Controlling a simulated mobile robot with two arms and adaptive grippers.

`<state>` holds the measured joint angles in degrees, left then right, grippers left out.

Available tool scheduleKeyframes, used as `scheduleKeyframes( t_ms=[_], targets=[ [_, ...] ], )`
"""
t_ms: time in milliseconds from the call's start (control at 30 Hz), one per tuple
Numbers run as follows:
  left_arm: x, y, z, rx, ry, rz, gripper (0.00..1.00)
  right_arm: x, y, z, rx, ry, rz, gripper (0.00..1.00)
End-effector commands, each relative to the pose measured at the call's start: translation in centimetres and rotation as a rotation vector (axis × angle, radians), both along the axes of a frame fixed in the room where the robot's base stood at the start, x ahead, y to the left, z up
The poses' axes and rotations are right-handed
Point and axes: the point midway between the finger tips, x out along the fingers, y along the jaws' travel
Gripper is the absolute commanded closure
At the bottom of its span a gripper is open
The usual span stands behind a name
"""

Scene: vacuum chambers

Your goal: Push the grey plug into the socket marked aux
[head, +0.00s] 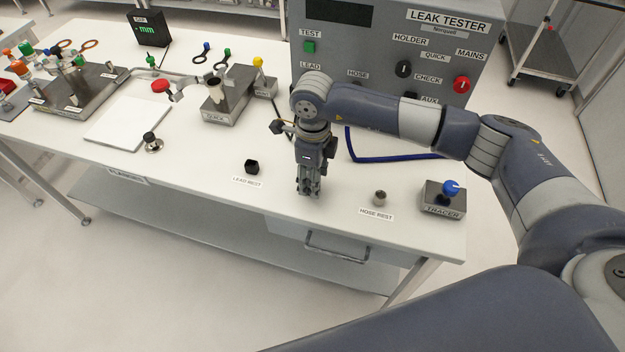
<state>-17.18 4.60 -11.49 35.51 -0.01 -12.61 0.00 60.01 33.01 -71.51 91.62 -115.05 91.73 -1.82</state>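My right gripper (308,191) points down over the front part of the white table, between the lead rest and the hose rest. Its fingers look close together, but I cannot tell whether they are shut or hold anything. I cannot make out the grey plug. The leak tester (455,42) stands at the back right. Its AUX label (430,100) shows low on the front, just above my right arm. My arm hides the panel below, and I cannot see the aux socket clearly. My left gripper is not in view.
The black lead rest (252,167) and grey hose rest (380,198) stand near the front edge. A tracer box (443,200) with a blue knob is at the right corner. A blue hose (385,158) lies behind my gripper. A metal block (229,96) and white plate (127,123) are left.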

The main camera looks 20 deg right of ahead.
Motion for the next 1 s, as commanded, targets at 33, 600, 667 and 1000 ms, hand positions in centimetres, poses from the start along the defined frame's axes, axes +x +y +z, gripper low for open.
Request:
scheduleKeyframes(
  t_ms=[33,600,667,1000],
  targets=[
    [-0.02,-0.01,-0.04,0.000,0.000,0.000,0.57,0.01,-0.01,-0.02,0.000,0.000,0.000,0.53],
    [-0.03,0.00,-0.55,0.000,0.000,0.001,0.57,0.00,-0.01,0.00,0.000,0.000,0.000,0.67],
    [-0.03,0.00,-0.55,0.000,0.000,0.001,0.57,0.00,-0.01,0.00,0.000,0.000,0.000,0.81],
    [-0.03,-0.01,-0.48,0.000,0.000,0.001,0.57,0.02,0.00,0.11,0.000,0.000,0.000,1.00]
  ],
)
